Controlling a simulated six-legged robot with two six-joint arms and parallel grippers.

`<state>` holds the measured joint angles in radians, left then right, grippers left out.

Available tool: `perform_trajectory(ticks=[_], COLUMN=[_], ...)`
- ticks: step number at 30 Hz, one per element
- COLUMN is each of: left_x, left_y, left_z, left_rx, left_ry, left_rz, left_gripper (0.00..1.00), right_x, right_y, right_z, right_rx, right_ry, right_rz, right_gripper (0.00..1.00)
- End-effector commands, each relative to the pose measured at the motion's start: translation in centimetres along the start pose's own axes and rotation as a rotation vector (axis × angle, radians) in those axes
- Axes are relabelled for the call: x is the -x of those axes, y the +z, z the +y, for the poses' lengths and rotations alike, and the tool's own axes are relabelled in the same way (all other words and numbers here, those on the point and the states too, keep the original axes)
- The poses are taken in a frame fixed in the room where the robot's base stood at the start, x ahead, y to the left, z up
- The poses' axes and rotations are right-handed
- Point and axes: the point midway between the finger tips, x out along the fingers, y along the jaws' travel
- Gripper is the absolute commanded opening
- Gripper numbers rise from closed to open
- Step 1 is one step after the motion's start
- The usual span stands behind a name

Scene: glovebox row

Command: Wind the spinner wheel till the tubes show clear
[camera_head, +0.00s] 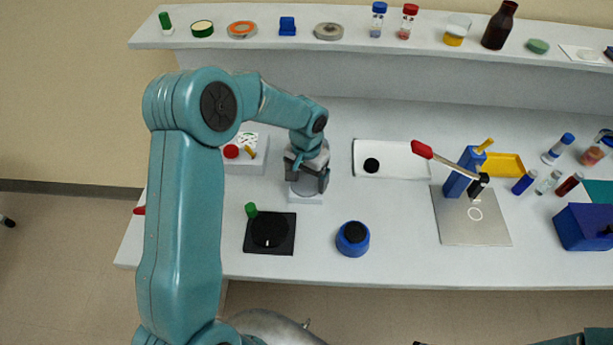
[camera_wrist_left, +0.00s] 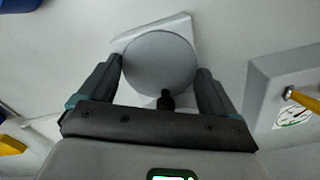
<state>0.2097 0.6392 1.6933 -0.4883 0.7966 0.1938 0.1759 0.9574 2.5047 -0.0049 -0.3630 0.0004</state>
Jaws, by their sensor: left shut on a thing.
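The spinner wheel seems to be a round grey disc (camera_wrist_left: 160,62) on a white base (camera_wrist_left: 180,27), with a small black knob (camera_wrist_left: 166,101) at its near edge. My left gripper (camera_wrist_left: 161,80) is shut on the disc, one dark finger on each side. In the head view the left gripper (camera_head: 306,182) points down over the white base (camera_head: 306,199) and hides most of the disc. I cannot see tubes in the wheel. Several small capped tubes (camera_head: 548,182) lie at the right of the bench. My right gripper is not in view.
A black square device with a green knob (camera_head: 251,210) and a blue round pot (camera_head: 353,240) stand in front. A box with a red button (camera_head: 231,151) is close behind left. A blue press with a red-handled lever (camera_head: 422,149) stands right. A shelf (camera_head: 270,44) runs behind.

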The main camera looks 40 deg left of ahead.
Motion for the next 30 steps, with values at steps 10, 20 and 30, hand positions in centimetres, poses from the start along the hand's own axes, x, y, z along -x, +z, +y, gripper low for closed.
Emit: perform_trajectory(ticks=[10,20,30], left_x=[0.1,0.1,3.2], left_y=[-0.1,-0.1,-0.2], left_z=[0.0,0.0,0.0], left_rx=[-0.177,-0.175,-0.175], left_ry=[0.0,0.0,-0.001], left_rz=[0.002,0.002,0.009], left_gripper=[0.61,1.0,1.0], right_x=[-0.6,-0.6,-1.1], right_y=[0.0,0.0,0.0], right_z=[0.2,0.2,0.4], right_rx=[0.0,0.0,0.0], right_ry=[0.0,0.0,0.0], right_rz=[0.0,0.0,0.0], right_gripper=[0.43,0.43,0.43])
